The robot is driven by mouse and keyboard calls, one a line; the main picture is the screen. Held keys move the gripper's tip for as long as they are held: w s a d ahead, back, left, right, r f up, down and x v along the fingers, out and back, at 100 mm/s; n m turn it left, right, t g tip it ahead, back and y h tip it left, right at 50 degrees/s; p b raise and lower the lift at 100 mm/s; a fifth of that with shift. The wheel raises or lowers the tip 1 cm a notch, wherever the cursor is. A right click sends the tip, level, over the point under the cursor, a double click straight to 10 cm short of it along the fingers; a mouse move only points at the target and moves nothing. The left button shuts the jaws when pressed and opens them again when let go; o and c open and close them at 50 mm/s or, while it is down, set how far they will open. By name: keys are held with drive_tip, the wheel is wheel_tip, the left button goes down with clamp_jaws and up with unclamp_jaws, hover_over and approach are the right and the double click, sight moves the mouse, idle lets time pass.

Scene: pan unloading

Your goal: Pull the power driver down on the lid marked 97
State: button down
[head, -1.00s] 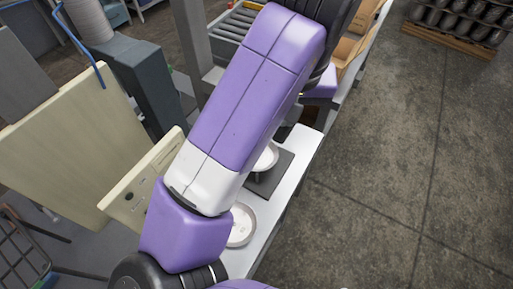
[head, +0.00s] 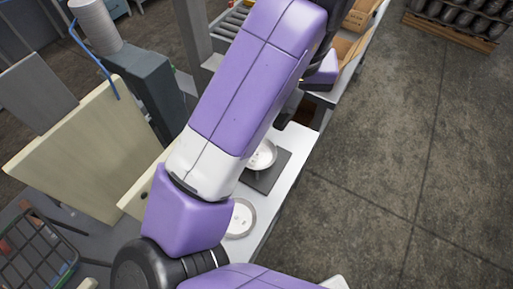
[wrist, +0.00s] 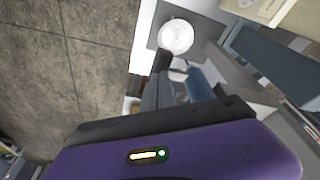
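Two round white lid-like dishes show in the head view. One (head: 263,155) lies on a dark square mat (head: 268,178). The other (head: 240,217) lies nearer on the white bench and bears small dark marks. I cannot read 97 on either. The dish on the mat also shows at the top of the wrist view (wrist: 176,36). My gripper (wrist: 168,72) reaches toward that dish; its dark fingers are partly seen, and I cannot tell their opening. A blue upright piece (wrist: 202,84) stands beside the fingers. I cannot identify the power driver with certainty.
The white bench (head: 290,190) is narrow, with open concrete floor to its right. A pale board (head: 85,150) and a grey post (head: 150,95) stand left of my arm. A roller conveyor (head: 232,20) and cardboard boxes (head: 355,45) are behind.

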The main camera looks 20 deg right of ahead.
drive_tip(key=shift+r+p, duration=0.45)
drive_tip(key=shift+r, duration=1.25)
wheel_tip(320, 180, up, 8)
drive_tip(key=shift+r, duration=0.2)
drive_tip(key=shift+s, duration=0.1)
